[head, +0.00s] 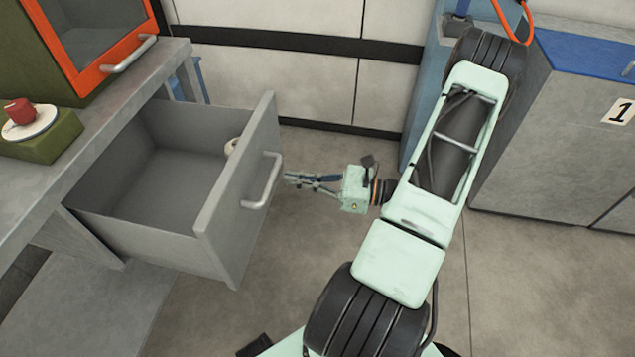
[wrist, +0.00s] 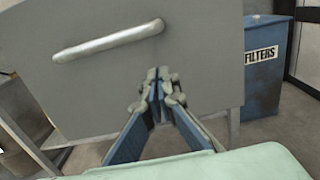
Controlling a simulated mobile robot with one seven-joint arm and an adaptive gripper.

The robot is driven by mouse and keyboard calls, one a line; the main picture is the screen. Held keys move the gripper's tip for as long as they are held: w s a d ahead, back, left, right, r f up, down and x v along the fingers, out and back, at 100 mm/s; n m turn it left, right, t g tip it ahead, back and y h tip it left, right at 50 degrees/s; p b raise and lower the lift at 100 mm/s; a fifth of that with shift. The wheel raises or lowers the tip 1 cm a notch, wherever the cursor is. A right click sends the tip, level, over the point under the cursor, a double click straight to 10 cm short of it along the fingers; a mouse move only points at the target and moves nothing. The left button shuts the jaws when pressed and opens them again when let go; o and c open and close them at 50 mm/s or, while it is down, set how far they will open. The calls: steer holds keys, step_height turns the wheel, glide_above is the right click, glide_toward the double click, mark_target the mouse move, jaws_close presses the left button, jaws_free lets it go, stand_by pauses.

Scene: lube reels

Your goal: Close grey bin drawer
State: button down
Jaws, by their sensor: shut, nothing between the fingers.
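In the wrist view the fingertips (wrist: 158,76) overlap the drawer front (wrist: 110,85), below and right of the handle (wrist: 108,40). I cannot tell if they touch it.
The bench top (head: 90,130) holds an orange-framed cabinet (head: 95,40) and a green box with a red knob (head: 40,135). A blue bin marked FILTERS (wrist: 265,75) stands beyond the drawer. A grey cabinet (head: 550,130) stands at the right. The floor between is clear.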

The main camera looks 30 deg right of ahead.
mark_target(265, 174)
steer(key=shift+x, duration=2.25)
